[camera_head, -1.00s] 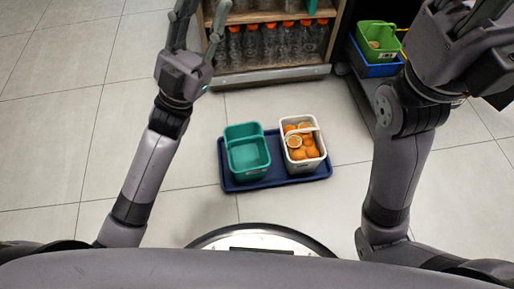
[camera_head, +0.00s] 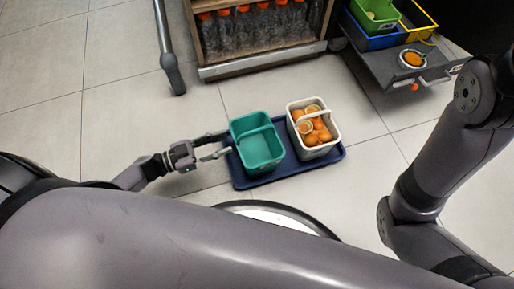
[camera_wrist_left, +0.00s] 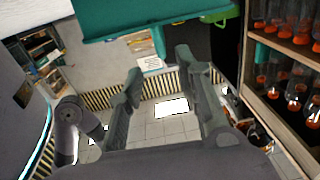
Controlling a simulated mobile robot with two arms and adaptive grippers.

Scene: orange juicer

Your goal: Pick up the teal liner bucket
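The teal liner bucket (camera_head: 261,155), open-topped with a bar across it, stands upright on the left part of a dark blue tray (camera_head: 284,172) on the floor. In the left wrist view its teal side (camera_wrist_left: 150,18) spans the top, beyond the fingertips. My left gripper (camera_head: 225,144) is just left of the bucket, low, with its fingers spread and pointing towards it. The wrist view shows the fingers (camera_wrist_left: 160,62) apart with nothing between them. Whether a fingertip touches the bucket is unclear. My right gripper is out of view; only its arm shows.
A white basket of oranges (camera_head: 328,145) stands close to the bucket's right on the tray. A shelf of orange-capped bottles (camera_head: 262,28) is behind. A grey cart (camera_head: 437,72) with green and blue bins is at upper right. Floor left of the tray is largely clear.

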